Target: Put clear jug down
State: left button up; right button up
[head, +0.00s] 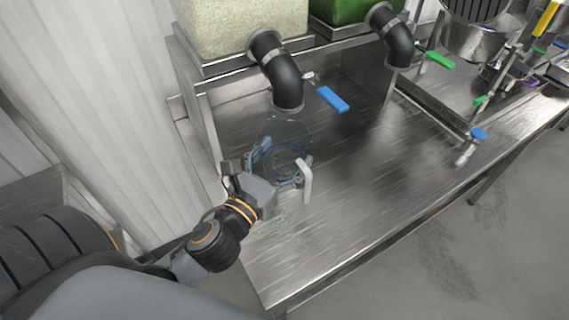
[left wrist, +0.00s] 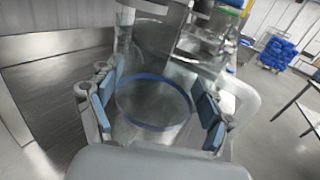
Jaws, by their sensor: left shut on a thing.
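The clear jug (head: 289,134) is see-through, with a blue ring low on it and a pale handle (head: 307,180) on its right side. It is below the left black spout, over the left part of the steel table. My left gripper (head: 276,166) is shut around the jug's lower body. In the left wrist view, the blue-padded fingers (left wrist: 160,106) press on both sides of the jug (left wrist: 150,112). The jug looks empty and about upright; I cannot tell whether its base touches the table. My right gripper is not in view.
The black spout (head: 279,75) with a blue lever (head: 332,98) hangs just above the jug. A second spout (head: 393,38) with a green lever is to the right. The steel table (head: 365,190) is clear at the middle and front. Metal containers (head: 475,38) crowd the back right.

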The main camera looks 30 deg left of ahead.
aim_at(289, 142)
pick_arm(q)
jog(key=w, duration=0.1)
jog(key=w+a, duration=0.1)
jog(key=shift+w+a+f, duration=0.1)
jog(key=shift+w+f, duration=0.25)
jog(key=w+f, duration=0.1)
jog(key=w+a+f, duration=0.1)
jog(key=f, duration=0.1)
jog(key=w+f, duration=0.2)
jog(key=shift+a+f, duration=0.15)
jog(key=shift+a, duration=0.15)
jog(key=shift+w+f, duration=0.25)
jog(key=f, duration=0.3)
jog(key=shift+w+a+f+b, duration=0.1)
jog(key=shift+w+f+b, duration=0.1)
jog(key=shift+f+b, duration=0.15)
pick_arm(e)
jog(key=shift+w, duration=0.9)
pick_arm(q)
jog(key=shift+a, duration=0.1)
jog(key=shift+f, duration=0.25)
jog(key=o, duration=1.2)
jog(key=shift+r, duration=0.1)
jog(key=shift+c, duration=0.2)
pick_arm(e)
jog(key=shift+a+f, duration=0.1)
